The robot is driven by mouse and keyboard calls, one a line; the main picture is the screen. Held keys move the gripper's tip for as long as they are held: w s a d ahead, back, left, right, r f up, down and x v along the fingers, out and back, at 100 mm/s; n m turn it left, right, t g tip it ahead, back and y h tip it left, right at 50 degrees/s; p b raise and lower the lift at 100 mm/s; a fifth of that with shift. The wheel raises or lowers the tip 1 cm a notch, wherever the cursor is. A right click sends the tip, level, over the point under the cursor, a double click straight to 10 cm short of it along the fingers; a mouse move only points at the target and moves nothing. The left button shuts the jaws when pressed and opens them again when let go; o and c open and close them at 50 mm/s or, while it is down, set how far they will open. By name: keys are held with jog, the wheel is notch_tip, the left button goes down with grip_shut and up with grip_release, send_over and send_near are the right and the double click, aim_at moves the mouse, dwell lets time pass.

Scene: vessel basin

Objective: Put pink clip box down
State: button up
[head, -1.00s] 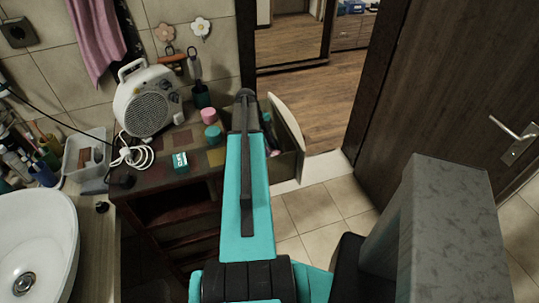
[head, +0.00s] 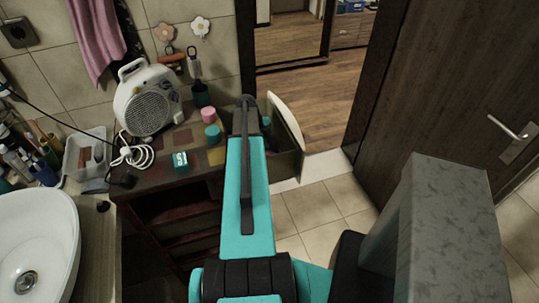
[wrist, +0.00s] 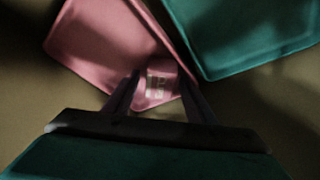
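In the wrist view, the pink clip box (wrist: 95,35) lies at the upper left, with a pale label near its close end. My gripper (wrist: 160,79) has its two dark fingers on either side of that labelled end, and the pink fills the gap between them, so it appears shut on the box. A larger teal box (wrist: 250,35) lies at the upper right, close beside the pink one. In the head view, my teal arm reaches into the open drawer (head: 288,122) and hides my fingertips and the pink box.
The drawer sticks out from a dark cabinet (head: 150,178). On its top stand a white fan heater (head: 148,103), a pink pot (head: 208,114), a teal pot (head: 212,133) and a small teal box (head: 180,160). A washbasin (head: 45,230) is at left. Tiled floor is free at right.

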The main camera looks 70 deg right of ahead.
jog(key=shift+r, duration=0.2)
jog(key=b+v, duration=0.3)
jog(key=v, duration=0.9)
jog(key=shift+b, duration=0.4)
dwell(0.8)
